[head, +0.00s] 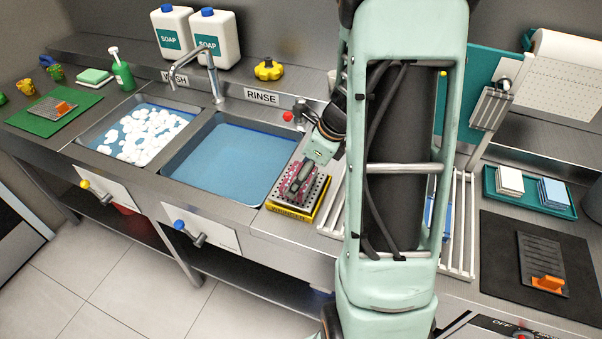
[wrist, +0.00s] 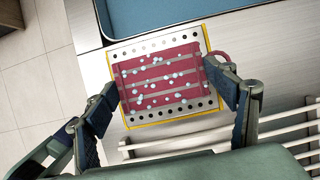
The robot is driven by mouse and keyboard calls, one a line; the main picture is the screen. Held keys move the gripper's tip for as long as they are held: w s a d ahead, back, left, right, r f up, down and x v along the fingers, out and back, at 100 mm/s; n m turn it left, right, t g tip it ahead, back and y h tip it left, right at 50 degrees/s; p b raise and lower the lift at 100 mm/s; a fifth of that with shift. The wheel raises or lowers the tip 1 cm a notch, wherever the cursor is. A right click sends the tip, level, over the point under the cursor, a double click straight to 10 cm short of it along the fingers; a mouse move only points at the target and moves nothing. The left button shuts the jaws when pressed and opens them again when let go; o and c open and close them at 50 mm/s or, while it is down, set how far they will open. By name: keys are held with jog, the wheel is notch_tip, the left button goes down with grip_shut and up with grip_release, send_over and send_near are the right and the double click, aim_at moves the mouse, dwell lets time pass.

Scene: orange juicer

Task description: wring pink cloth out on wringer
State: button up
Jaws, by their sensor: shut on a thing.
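In the head view the wringer (head: 287,210) has a yellow edge and stands at the front right corner of the rinse basin; the cloth (head: 288,186) shows there partly behind my gripper. My gripper (wrist: 170,84) reaches down over the wringer with one finger at each side of the cloth, shut on it. The exact contact at the fingertips is hard to see.
The rinse basin (head: 228,158) holds blue water left of the wringer. The wash basin (head: 145,132) holds foam. A white slatted rack (head: 458,225) is right of the wringer, partly hidden by my arm. A teal tray (head: 500,203) with folded cloths stands further right.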

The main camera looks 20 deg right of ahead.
jog(key=shift+f+b, duration=0.5)
jog(key=shift+f, duration=0.25)
dwell(0.3)
dwell(0.5)
notch_tip(320, 180, up, 7)
jog(key=p, duration=0.6)
jog(key=shift+r+p, duration=0.1)
jog(key=shift+p, duration=0.25)
